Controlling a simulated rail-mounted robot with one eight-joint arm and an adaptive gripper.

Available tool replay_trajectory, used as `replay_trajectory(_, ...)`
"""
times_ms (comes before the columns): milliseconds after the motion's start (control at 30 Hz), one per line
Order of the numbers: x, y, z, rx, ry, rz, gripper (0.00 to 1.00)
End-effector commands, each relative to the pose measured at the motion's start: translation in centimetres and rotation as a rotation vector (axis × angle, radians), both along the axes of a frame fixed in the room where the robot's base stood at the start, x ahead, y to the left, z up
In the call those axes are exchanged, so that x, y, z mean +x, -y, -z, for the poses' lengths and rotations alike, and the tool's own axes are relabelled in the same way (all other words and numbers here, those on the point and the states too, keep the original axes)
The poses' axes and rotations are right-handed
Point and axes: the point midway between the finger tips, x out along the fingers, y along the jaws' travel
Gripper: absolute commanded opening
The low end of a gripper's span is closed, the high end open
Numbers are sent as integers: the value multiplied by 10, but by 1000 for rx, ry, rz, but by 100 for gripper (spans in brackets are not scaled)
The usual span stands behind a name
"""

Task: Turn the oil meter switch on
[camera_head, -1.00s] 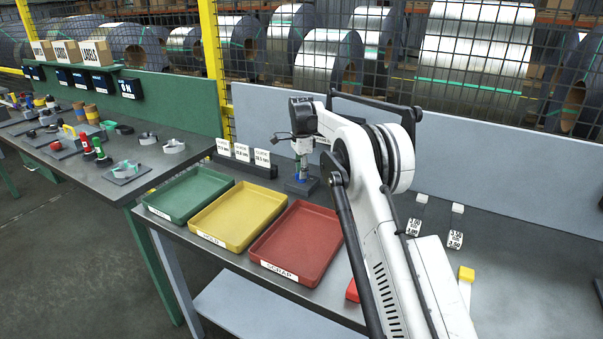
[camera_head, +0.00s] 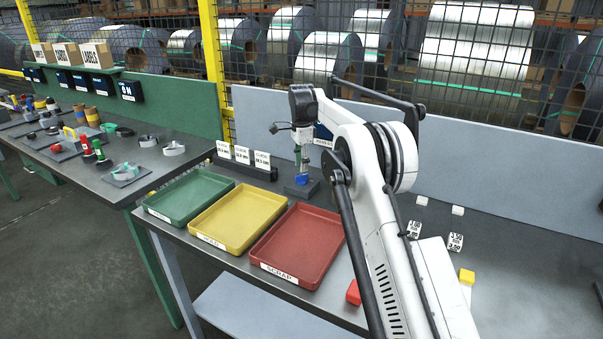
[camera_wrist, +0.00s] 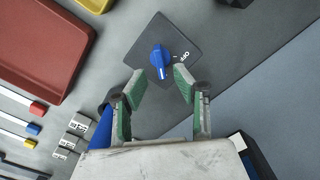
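The switch is a blue knob (camera_wrist: 160,60) on a dark square plate (camera_wrist: 152,28) in the wrist view. White letters, apparently OFF, are printed to its right; other marks near a finger are partly hidden. In the head view the blue knob (camera_head: 303,179) sits on a small dark base behind the red tray. My gripper (camera_wrist: 160,73) is open and empty, with green-padded fingers. Its tips show on either side of the knob's near end, with gaps visible. In the head view my gripper (camera_head: 302,170) points down just above the knob; exact height is unclear.
Green (camera_head: 160,215), yellow (camera_head: 207,240) and red (camera_head: 285,271) trays line the bench's front. White labelled cards (camera_head: 242,155) stand left of the switch. A grey panel (camera_head: 480,185) rises behind. A red block (camera_head: 353,292) lies right of the red tray.

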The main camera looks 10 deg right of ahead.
Motion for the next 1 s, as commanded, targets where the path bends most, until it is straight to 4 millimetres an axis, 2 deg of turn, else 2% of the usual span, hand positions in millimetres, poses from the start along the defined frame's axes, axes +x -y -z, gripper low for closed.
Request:
replay_trajectory(33, 0, 0, -12, 0, 0, 0, 29)
replay_trajectory(200, 0, 0, -44, 0, 0, 0, 29)
replay_trajectory(400, 0, 0, -68, 0, 0, 0, 29)
replay_trajectory(567, 0, 0, -75, 0, 0, 0, 29)
replay_trajectory(900, 0, 0, -77, 0, 1, -1, 29)
replay_trajectory(1000, -4, 0, -84, 0, 8, -18, 29)
